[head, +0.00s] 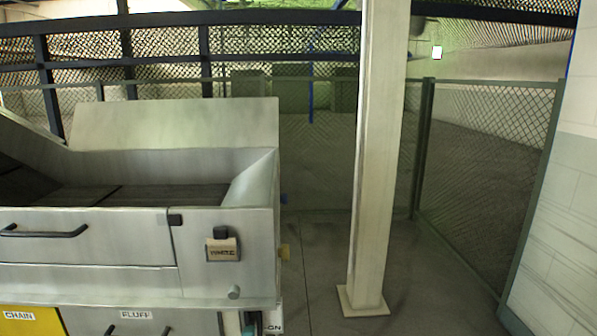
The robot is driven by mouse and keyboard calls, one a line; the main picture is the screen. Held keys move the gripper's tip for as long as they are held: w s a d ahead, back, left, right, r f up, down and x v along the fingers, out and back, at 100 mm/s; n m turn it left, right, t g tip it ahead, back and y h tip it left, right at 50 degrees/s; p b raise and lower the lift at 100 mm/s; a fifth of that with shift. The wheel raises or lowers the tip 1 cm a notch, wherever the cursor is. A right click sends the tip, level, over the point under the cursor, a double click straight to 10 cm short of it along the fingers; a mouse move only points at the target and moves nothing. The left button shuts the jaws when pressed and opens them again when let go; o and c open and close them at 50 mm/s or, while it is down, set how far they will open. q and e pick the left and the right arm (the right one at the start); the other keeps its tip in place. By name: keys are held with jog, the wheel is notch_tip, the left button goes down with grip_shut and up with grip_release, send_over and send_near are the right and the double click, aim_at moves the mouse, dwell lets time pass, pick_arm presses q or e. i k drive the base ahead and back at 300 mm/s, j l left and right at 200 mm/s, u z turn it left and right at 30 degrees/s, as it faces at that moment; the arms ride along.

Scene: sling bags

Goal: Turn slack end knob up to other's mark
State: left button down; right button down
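A pale metal machine (120,240) with an open, slanted-sided hopper fills the left side of the head view. On its front right, a small dark knob-like part (221,232) sits above a tan tag that seems to read "WHITE". A small round grey knob (233,292) is lower on the same front. A dark part (252,322) shows at the bottom edge beside a partly cut-off label. I cannot tell which of these is the slack end knob, and no mark is readable. Neither gripper is in view.
A yellow "CHAIN" label (18,318) and a white "FLUFF" label (136,314) are low on the machine. A pale square post (377,160) stands right of it. Mesh fence panels (480,180) and a white block wall (560,230) bound the right. Floor between machine and post is clear.

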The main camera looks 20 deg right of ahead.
aim_at(284, 252)
jog(key=k+l, duration=0.1)
jog(key=l, duration=0.35)
jog(key=k+l+z, duration=0.1)
jog(key=l, duration=0.85)
jog(key=k+z, duration=0.05)
jog(key=k, duration=0.05)
